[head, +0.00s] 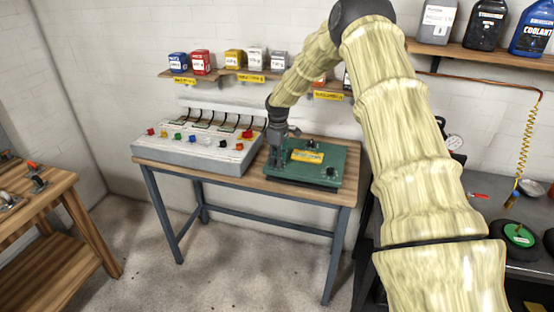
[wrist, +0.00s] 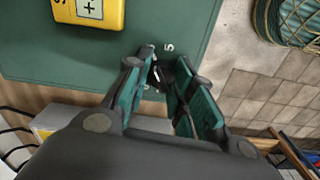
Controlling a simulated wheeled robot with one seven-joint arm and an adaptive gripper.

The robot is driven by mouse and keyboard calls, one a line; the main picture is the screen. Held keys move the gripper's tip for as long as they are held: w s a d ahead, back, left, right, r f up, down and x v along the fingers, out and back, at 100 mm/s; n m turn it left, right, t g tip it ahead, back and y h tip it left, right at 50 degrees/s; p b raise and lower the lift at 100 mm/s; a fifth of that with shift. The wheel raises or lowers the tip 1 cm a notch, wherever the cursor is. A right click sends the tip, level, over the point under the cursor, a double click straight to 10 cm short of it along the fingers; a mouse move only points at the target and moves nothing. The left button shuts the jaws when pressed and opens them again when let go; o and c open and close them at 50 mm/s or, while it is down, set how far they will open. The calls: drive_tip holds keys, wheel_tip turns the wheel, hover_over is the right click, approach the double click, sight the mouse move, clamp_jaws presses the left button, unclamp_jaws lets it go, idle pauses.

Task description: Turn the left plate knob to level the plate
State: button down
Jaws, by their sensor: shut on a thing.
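The green plate (head: 325,165) lies on the wooden-topped workbench and carries a yellow level unit (head: 308,157). In the wrist view the same plate (wrist: 215,22) fills the upper part, with the yellow unit (wrist: 85,10) at the top left. A black right knob (head: 331,172) stands at the plate's front right. My gripper (head: 272,163) is at the plate's left end, pointing down. In the wrist view its fingers (wrist: 160,85) are closed around the dark left knob (wrist: 158,77), mostly hidden between them. A "5" mark shows beside it.
A grey control box (head: 200,152) with coloured knobs and cables stands left of the plate on the bench (head: 225,178). A shelf (head: 225,76) with several small boxes hangs behind. A wooden table (head: 40,205) is at the left; open floor lies between.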

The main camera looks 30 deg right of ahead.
drive_tip(key=shift+d, duration=0.1)
drive_tip(key=c, duration=1.2)
unclamp_jaws()
drive_tip(key=shift+r, duration=0.1)
wheel_tip(320, 180, up, 12)
drive_tip(key=shift+f, duration=0.1)
